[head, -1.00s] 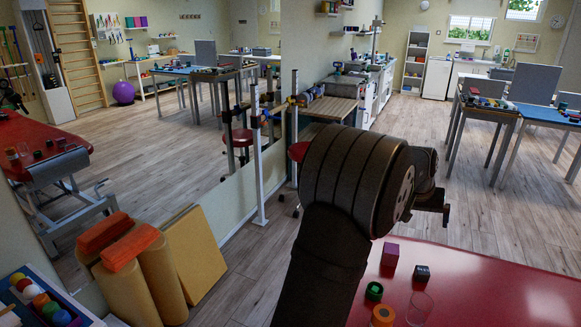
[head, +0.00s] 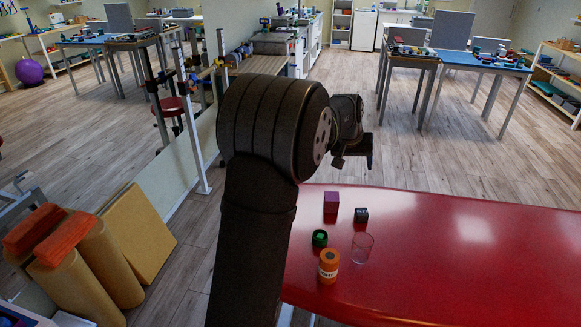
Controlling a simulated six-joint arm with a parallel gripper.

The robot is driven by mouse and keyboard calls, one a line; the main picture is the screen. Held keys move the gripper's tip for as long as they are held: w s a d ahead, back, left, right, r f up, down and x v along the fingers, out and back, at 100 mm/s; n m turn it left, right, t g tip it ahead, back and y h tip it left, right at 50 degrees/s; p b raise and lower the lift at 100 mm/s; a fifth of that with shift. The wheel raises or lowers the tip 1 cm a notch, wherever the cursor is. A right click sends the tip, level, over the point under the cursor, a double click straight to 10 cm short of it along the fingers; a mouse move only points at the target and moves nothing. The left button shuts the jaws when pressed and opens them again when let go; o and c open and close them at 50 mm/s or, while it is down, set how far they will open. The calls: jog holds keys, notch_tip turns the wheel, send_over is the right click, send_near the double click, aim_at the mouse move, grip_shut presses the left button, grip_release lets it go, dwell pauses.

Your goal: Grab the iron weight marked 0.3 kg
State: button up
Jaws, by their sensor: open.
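A small dark cube (head: 361,215) with a pale mark stands on the red table (head: 470,250); it looks like the iron weight, but the mark is too small to read. A green and black round piece (head: 320,238), a clear glass (head: 362,248) and an orange jar with a pale label (head: 328,266) stand nearer to me. My gripper (head: 356,162) is open at the end of my arm, above and beyond the table's far edge, apart from all these objects. Its fingers are dark and hard to make out.
The right part of the red table is bare. Orange blocks (head: 50,238) lie on tan rolls (head: 90,275) at the left, beside a leaning yellow board (head: 139,233). Tables with coloured items and a shelf (head: 555,85) stand farther back, across open wooden floor.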

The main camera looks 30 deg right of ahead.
jog(key=n+t+y, duration=0.2)
jog(key=n+t, duration=0.1)
send_near(363, 211)
jog(key=w+f, duration=0.1)
jog(key=f, duration=0.1)
jog(key=w+f, duration=0.1)
jog(key=f, duration=0.1)
jog(key=shift+w, duration=0.2)
jog(key=shift+s+d+x, duration=0.1)
jog(key=shift+s+x, duration=0.05)
jog(key=shift+x, duration=0.85)
jog(key=shift+s+d+x, duration=0.1)
jog(key=shift+s+x, duration=0.05)
jog(key=shift+x, duration=0.85)
jog(key=shift+s+d+x, duration=0.1)
jog(key=shift+s+x, duration=0.05)
jog(key=shift+x, duration=0.85)
jog(key=shift+c, duration=0.2)
jog(key=c, duration=1.1)
jog(key=shift+c, duration=0.6)
jog(key=shift+r, duration=0.1)
